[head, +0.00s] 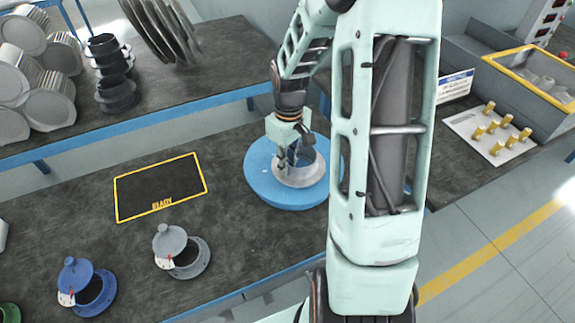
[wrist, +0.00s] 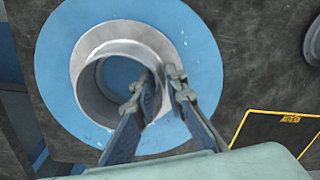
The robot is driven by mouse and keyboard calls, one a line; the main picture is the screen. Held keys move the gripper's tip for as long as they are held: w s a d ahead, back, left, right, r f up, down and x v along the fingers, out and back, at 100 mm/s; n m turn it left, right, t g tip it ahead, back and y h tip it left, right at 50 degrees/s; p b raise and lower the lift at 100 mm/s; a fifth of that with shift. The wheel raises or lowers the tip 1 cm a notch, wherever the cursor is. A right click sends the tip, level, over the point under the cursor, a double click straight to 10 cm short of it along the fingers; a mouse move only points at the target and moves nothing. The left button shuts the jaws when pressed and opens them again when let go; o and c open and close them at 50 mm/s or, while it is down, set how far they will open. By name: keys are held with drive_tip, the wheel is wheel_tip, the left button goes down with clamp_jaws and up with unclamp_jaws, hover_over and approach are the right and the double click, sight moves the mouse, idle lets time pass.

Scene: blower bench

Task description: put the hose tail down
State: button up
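The hose tail, a grey flanged metal ring (head: 301,178), is over the round blue stand (head: 262,186) on the bench. In the wrist view the ring (wrist: 92,98) shows from above, with blue visible through its bore and around its flange. My gripper (head: 291,160) points down at the ring. In the wrist view my gripper's fingers (wrist: 164,88) straddle the ring's right wall, one inside the bore and one outside. Whether the pads press on the wall cannot be told. Whether the flange touches the stand is also unclear.
A yellow-outlined dark marked area (head: 160,186) lies empty left of the stand. Grey (head: 184,258) and blue (head: 92,290) flanged fittings stand near the front. A back bench holds stacked grey cans (head: 45,98) and black bellows (head: 112,72). Brass pegs (head: 495,135) stand on a plate at right.

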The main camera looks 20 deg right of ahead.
drive_tip(key=shift+o, duration=0.8)
drive_tip(key=shift+r, duration=0.3)
wheel_tip(320, 180, up, 12)
drive_tip(key=shift+d+f+p, duration=0.15)
drive_tip(key=shift+f+p, duration=0.1)
drive_tip(key=shift+p, duration=0.1)
drive_tip(key=shift+w, duration=0.15)
